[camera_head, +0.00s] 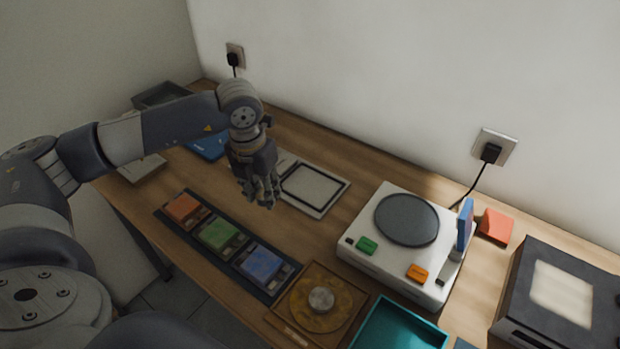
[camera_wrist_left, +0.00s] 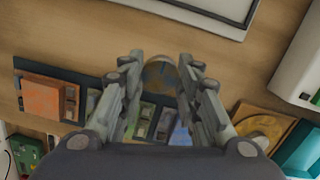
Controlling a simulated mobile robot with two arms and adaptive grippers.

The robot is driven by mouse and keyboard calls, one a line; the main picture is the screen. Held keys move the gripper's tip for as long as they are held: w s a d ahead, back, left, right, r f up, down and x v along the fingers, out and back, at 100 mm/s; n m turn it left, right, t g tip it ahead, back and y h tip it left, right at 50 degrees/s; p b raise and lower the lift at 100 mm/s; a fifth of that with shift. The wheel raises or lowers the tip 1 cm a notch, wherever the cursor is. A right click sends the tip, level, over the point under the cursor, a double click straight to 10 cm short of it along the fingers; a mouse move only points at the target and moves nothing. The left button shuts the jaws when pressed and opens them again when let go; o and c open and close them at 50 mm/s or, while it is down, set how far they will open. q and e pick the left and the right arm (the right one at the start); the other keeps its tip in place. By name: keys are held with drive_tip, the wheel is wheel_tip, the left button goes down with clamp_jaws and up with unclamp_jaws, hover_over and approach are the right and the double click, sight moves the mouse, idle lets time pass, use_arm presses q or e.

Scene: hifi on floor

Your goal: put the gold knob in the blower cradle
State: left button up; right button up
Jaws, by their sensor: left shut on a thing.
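My left gripper (camera_head: 265,200) hangs fingers-down above the middle of the table, behind the row of coloured blocks. In the left wrist view its two fingers (camera_wrist_left: 160,85) are closed on the sides of a small round gold-brown thing, which I take as the gold knob (camera_wrist_left: 159,71). The knob is hidden by the fingers in the head view. I cannot tell which thing is the blower cradle. A square wooden tray (camera_head: 362,299) holds a gold disc with a silver knob (camera_head: 321,300) at its centre. My right gripper is not in view.
A dark rack (camera_head: 270,294) with orange, green and blue blocks lies in front. A white turntable (camera_head: 356,247) stands to the right, beside a teal tray (camera_head: 400,325) and a black device (camera_head: 560,285). A framed pale panel (camera_head: 312,188) lies behind the gripper.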

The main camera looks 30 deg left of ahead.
use_arm(q)
drive_tip(key=p, duration=0.4)
hover_over(311, 186)
drive_tip(key=shift+s+f, duration=0.25)
drive_tip(key=shift+f, duration=0.35)
drive_tip(key=shift+w+f, duration=0.15)
wheel_tip(311, 186, down, 3)
drive_tip(key=shift+r+p, duration=0.1)
drive_tip(key=shift+p, duration=0.5)
drive_tip(key=shift+f, duration=0.25)
drive_tip(key=shift+f, duration=0.1)
drive_tip(key=shift+f, duration=0.15)
drive_tip(key=o, duration=0.9)
drive_tip(key=shift+c, duration=0.2)
